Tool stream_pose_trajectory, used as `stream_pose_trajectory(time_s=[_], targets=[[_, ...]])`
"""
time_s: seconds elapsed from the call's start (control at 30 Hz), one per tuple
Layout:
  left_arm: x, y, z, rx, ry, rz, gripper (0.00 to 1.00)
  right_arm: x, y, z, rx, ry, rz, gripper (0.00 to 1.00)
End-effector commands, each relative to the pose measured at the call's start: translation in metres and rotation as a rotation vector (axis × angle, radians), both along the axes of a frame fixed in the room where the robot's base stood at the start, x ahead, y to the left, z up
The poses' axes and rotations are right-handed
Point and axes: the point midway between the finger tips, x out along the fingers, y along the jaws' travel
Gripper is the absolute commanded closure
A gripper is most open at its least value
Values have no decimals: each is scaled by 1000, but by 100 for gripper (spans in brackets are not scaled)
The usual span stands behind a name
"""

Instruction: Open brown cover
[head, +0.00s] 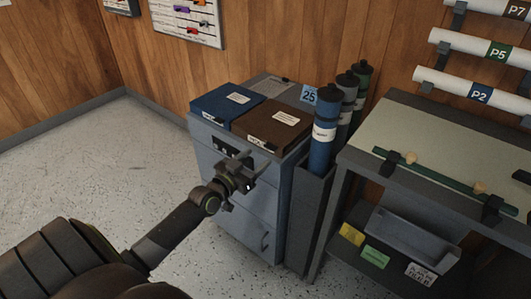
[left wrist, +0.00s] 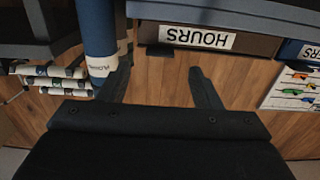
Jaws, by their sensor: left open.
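The brown cover (head: 265,130) lies flat and closed on top of the grey cabinet, right of a blue cover (head: 222,103). A white label is on its top. My left gripper (head: 246,162) is open and empty, at the cabinet's front near the brown cover's front edge. In the left wrist view, which is upside down, the brown front (left wrist: 252,46) with an "HOURS" label lies beyond my open fingers (left wrist: 160,78). A small dark tab (left wrist: 160,51) shows at its edge, between the fingertips and apart from them. My right gripper is out of view.
Upright tubes, the nearest blue (head: 323,130), stand in a dark bin right of the cabinet (head: 228,190). A workbench (head: 440,150) with a green rod stands further right. Rolled sheets hang on the wall. The speckled floor at left is clear.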

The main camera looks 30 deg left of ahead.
Motion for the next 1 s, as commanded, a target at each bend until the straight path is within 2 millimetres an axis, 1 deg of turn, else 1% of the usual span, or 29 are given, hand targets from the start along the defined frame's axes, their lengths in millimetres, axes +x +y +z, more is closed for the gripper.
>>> stream_pose_trajectory(time_s=[0.03, 0.1, 0.2, 0.3, 0.5, 0.73, 0.77, 1.0], targets=[[10, -1, -1, -2, -3, 1, 42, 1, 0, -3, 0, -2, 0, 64], [22, -2, -1, -2, -2, 1, 42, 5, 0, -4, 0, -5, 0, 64], [36, -3, -1, -1, -1, 1, 42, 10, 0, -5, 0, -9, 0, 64], [45, -3, -1, -1, -1, 1, 42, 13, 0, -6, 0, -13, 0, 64], [54, -4, 0, -1, 0, 0, 42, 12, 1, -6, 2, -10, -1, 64], [54, -4, 0, -1, 0, 0, 42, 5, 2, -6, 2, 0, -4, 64], [54, -4, 0, -1, 0, 0, 43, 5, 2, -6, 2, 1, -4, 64], [54, -4, 0, 0, 0, 0, 75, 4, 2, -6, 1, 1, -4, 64]])
